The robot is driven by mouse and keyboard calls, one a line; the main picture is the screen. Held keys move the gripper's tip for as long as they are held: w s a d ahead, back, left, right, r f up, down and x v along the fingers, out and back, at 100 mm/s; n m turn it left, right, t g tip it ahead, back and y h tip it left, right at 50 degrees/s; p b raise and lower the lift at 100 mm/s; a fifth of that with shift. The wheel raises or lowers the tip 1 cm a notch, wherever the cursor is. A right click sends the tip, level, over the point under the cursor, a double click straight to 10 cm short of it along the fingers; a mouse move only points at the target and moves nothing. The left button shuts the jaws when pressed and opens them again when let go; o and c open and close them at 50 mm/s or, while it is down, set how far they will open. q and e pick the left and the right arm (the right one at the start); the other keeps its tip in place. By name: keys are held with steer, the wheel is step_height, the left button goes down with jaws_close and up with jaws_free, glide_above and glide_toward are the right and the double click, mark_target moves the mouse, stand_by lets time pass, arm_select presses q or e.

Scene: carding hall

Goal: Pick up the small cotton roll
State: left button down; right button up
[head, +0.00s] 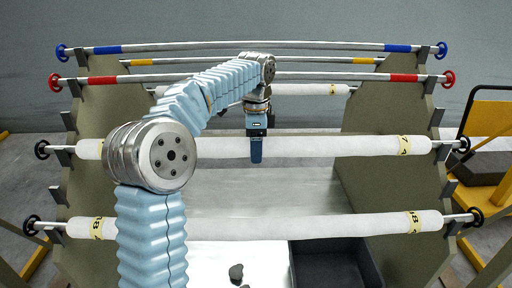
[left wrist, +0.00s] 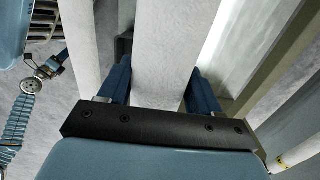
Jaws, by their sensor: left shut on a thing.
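Several long white cotton rolls lie across a rack, and I cannot tell by size which one the task calls small. My left gripper (head: 256,157) points down at the middle roll (head: 310,147), which has a yellow band near its right end and black end knobs. In the left wrist view, the blue fingers of my left gripper (left wrist: 158,88) stand on both sides of a white roll (left wrist: 172,45) and are shut on it. A nearer roll (head: 280,226) has yellow bands at both ends. A farther roll (head: 300,90) is partly hidden by my left arm. My right gripper is not in view.
Grey-green side panels (head: 390,180) carry the rolls. Bars with blue ends (head: 397,48) and red ends (head: 404,78) cross the rack higher up. A dark open bin (head: 340,240) stands below at the front. A yellow-framed cart (head: 490,92) stands at the right.

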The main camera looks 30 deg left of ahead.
arm_select(q)
steer(key=shift+r, duration=0.2)
steer(key=shift+r, duration=0.6)
step_height(320, 180, up, 2)
steer(key=shift+s+d+r+p, duration=0.1)
steer(key=shift+r+p, duration=0.05)
steer(key=shift+p, duration=0.3)
steer(key=s+d+r, duration=0.9)
steer(key=d, duration=0.1)
steer(key=shift+s+r, duration=0.15)
steer(key=shift+s, duration=0.1)
